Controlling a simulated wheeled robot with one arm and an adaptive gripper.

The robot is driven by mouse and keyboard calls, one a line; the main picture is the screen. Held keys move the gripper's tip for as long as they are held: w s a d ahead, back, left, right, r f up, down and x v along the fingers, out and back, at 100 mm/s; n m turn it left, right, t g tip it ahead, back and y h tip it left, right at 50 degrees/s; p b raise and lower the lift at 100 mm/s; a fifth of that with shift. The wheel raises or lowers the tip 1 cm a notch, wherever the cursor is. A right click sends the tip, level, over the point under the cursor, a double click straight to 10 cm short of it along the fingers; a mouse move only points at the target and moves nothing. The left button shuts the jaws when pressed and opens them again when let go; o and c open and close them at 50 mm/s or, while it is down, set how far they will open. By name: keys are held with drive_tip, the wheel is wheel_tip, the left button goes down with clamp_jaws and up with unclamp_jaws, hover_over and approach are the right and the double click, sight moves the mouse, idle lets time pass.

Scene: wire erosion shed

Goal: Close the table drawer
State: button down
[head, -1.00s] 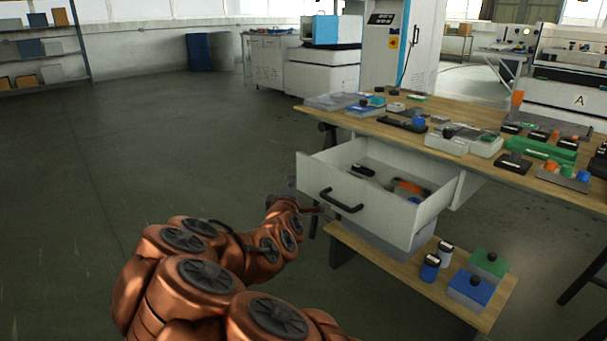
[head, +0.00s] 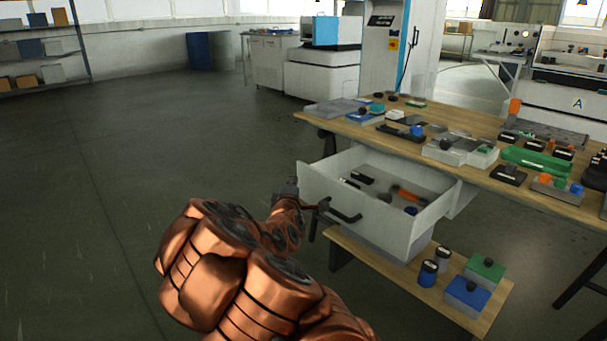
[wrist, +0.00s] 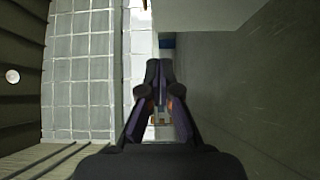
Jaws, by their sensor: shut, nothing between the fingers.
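The table drawer (head: 375,217) is white and stands well open under the wooden table (head: 462,158). A black bar handle (head: 345,215) is on its front. Inside lie several small items, among them an orange one (head: 405,194) and a black one (head: 361,178). My gripper (head: 323,205) is at the drawer front, by the handle's left end; I cannot tell whether it touches. In the wrist view my gripper (wrist: 158,68) has its dark fingers drawn together, with nothing held between them. In that view the handle cannot be made out.
The tabletop carries several small parts and trays, including a green tray (head: 538,163). Below the drawer, a low wooden shelf (head: 385,272) holds blue (head: 468,294) and green (head: 486,268) boxes and two small jars. The floor (head: 130,200) to the left is clear.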

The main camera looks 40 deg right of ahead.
sight(304, 167)
drive_tip(key=shift+w+d+b, duration=0.25)
drive_tip(key=shift+w+d, duration=0.2)
drive_tip(key=shift+d, duration=0.65)
drive_tip(key=shift+w+d+b, duration=0.3)
drive_tip(key=shift+w+d, duration=0.1)
drive_tip(key=shift+d, duration=0.7)
drive_tip(key=shift+w+d+b, duration=0.25)
drive_tip(key=shift+w+d, duration=0.2)
drive_tip(key=shift+d, duration=0.65)
drive_tip(key=shift+d, duration=0.1)
